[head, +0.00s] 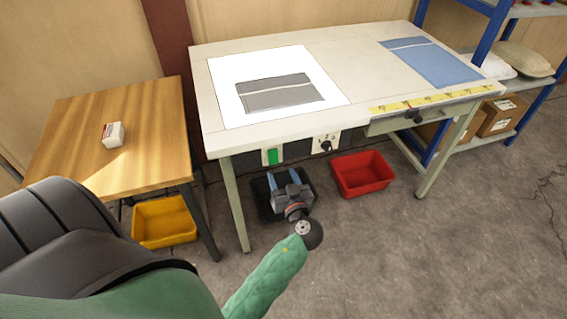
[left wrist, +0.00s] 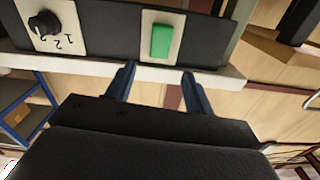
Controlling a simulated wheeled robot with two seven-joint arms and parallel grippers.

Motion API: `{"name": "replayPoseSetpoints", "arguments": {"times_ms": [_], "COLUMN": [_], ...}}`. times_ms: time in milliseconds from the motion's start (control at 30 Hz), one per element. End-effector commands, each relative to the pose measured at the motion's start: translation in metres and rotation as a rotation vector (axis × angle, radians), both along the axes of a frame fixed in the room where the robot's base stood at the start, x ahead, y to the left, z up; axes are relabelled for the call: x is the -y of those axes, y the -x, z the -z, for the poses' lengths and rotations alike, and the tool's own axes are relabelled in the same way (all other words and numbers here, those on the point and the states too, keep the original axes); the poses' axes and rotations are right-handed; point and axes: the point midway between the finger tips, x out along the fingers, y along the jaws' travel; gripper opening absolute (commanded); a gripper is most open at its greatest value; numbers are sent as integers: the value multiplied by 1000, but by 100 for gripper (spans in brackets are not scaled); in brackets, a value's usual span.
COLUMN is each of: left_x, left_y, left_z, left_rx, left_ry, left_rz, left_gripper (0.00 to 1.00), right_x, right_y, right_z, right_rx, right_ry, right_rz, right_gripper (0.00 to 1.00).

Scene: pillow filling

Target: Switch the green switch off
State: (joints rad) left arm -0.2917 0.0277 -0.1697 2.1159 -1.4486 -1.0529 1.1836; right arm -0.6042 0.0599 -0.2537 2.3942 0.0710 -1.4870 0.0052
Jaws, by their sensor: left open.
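The green switch (head: 272,157) is a small upright rectangle on a pale plate on the dark front panel under the worktable's edge. In the left wrist view the green switch (left wrist: 161,41) lies beyond the fingertips, roughly midway between them. I cannot tell whether it is on or off. My left gripper (head: 282,177) is open and empty, a little below and in front of the switch in the head view. Its two blue-grey fingers (left wrist: 158,72) show apart in the left wrist view, with no clear contact with the panel. My right gripper is out of view.
A numbered black knob (head: 326,146) sits beside the switch. The worktable (head: 350,65) bears a grey and a blue cloth piece. A red bin (head: 362,173) and a dark bin are underneath. A wooden table (head: 75,150) and yellow bin (head: 164,222) stand left.

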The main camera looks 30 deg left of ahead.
Motion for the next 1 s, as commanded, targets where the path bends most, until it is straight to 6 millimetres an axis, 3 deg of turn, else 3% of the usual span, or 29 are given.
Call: {"name": "replayPoseSetpoints", "arguments": {"times_ms": [267,700,1000], "left_x": [-4,-48,-59], "left_y": [-5,-43,-51], "left_z": [-2,-2,0], "left_rx": [74,72,72], "left_ry": [62,63,64], "left_rz": [7,7,7], "left_gripper": [53,53,53], "right_x": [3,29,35], "right_y": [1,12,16], "right_z": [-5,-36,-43], "right_rx": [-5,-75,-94], "right_ry": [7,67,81], "right_rz": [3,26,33], "right_gripper": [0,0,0]}}
